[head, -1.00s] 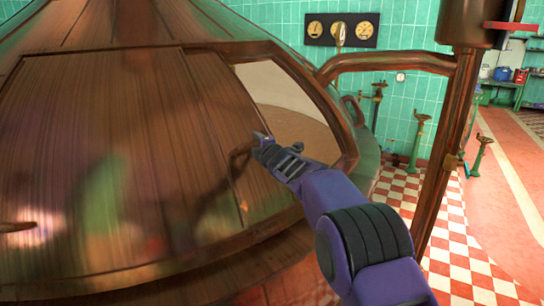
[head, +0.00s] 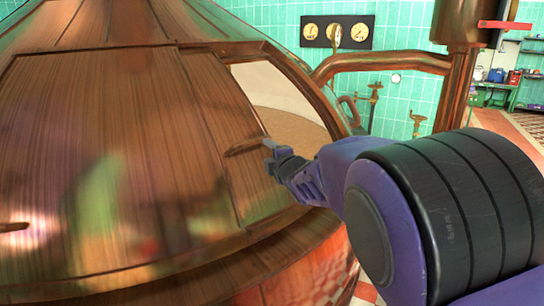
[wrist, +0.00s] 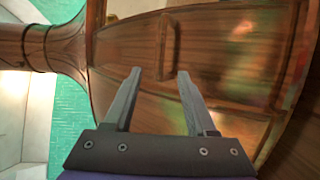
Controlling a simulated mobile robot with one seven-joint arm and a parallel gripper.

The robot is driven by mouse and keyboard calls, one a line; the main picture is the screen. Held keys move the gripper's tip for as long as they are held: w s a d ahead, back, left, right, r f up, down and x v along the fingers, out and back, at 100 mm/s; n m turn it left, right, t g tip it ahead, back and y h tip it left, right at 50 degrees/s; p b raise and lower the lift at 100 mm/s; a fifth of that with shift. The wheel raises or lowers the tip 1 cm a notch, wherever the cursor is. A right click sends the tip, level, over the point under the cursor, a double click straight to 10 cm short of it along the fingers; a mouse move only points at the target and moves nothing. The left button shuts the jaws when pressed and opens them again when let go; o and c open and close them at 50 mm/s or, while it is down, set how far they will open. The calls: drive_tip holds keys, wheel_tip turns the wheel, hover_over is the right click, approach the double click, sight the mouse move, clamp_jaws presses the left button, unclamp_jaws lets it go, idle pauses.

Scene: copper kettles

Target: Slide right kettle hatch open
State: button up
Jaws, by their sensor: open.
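The copper kettle (head: 110,265) fills the left of the head view. Its hatch panel (head: 215,120) has a short bar handle (head: 243,147) near its right edge. A gap (head: 283,95) right of the panel shows the kettle's pale inside. My gripper (head: 269,153) is open, just right of the handle. In the wrist view the upright handle (wrist: 167,45) appears between the two fingertips of my gripper (wrist: 158,72), nearer the right one. I cannot tell whether a finger touches it.
A copper pipe (head: 390,62) bends from the kettle's right side to a vertical column (head: 458,95). Gauges (head: 337,32) hang on the green tiled wall behind. Valve stands (head: 416,122) rise from the floor beyond the pipe.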

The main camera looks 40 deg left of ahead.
drive_tip(key=shift+v, duration=1.05)
